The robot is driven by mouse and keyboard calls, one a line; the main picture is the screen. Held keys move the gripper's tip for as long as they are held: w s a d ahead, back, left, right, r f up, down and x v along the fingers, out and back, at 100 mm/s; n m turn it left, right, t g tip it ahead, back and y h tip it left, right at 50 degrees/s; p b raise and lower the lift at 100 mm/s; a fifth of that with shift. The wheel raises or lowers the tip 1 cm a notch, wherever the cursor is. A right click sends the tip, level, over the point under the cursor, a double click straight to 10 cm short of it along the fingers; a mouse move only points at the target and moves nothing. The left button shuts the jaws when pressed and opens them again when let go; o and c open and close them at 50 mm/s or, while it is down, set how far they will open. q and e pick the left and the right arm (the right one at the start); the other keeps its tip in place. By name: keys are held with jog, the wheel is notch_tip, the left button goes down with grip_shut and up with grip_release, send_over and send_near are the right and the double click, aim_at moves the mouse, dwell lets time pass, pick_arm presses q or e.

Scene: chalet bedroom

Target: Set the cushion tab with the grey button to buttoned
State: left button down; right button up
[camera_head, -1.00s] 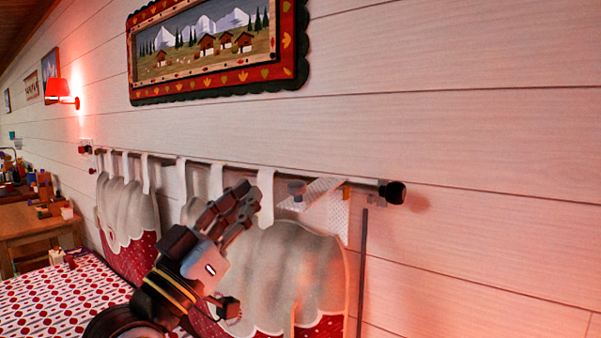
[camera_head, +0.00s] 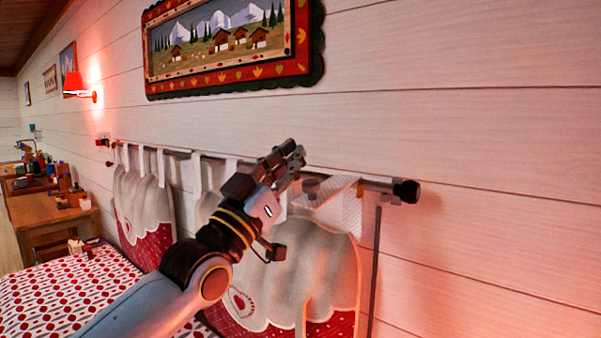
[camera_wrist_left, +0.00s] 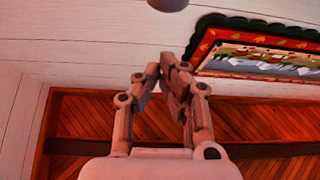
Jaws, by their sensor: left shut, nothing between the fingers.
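The cushion (camera_head: 290,265), grey-beige with a scalloped edge over red, hangs by white tabs from a dark rod (camera_head: 374,186) on the wall. At its right end, a white patterned tab (camera_head: 338,188) sticks out askew from the rod, and a strip hangs below it. The grey button (camera_head: 311,186) shows at the left of this tab; I cannot tell whether they are joined. My left gripper (camera_head: 298,152) is shut and empty, up and left of the button in the picture. It also shows in the left wrist view (camera_wrist_left: 160,75). My right gripper is out of view.
A second cushion (camera_head: 143,205) hangs further left. The bed (camera_head: 50,295) has a red-patterned cover. A framed picture (camera_head: 313,60) hangs above the rod, which ends in a black knob (camera_head: 406,191). The wall to the right is bare.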

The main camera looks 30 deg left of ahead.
pick_arm(q)
jog(key=f, duration=0.1)
jog(key=w+f, duration=0.2)
jog(key=shift+d+f+p, duration=0.1)
jog(key=shift+d+p, duration=0.15)
jog(key=shift+p, duration=0.05)
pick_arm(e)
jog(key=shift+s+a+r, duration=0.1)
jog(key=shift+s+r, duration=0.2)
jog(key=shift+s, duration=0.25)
